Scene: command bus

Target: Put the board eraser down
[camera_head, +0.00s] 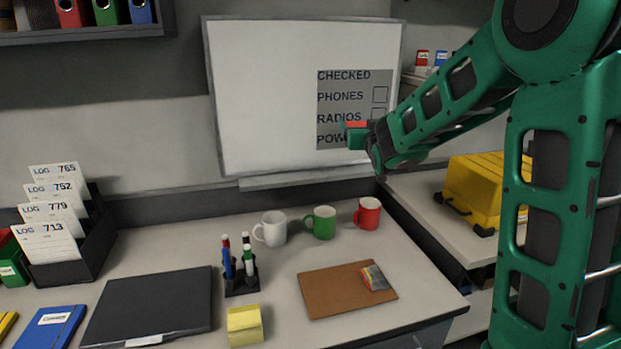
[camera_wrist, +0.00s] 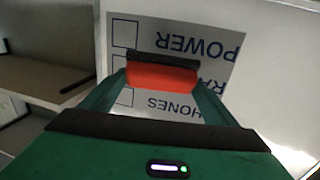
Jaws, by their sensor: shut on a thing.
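The board eraser (camera_wrist: 162,74) is a red block with a dark pad, held between my gripper's fingers in the wrist view. In the head view the red of the eraser (camera_head: 356,124) shows at the tip of my green gripper (camera_head: 358,137). My gripper is shut on it, in front of the lower right of the whiteboard (camera_head: 262,90). In the wrist view the dark pad faces the board; I cannot tell if it touches. A grey panel (camera_head: 335,84) on the board reads CHECKED, PHONES, RADIOS and a partly hidden POWER, with boxes. The board's ledge (camera_head: 300,177) looks bare where visible.
Below, the desk holds a white mug (camera_head: 272,228), a green mug (camera_head: 321,223), a red mug (camera_head: 368,213), a pen holder (camera_head: 240,280), sticky notes (camera_head: 245,325) and a brown clipboard (camera_head: 335,293). A yellow case (camera_head: 485,185) stands at right. Desk space between the mugs and clipboard is clear.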

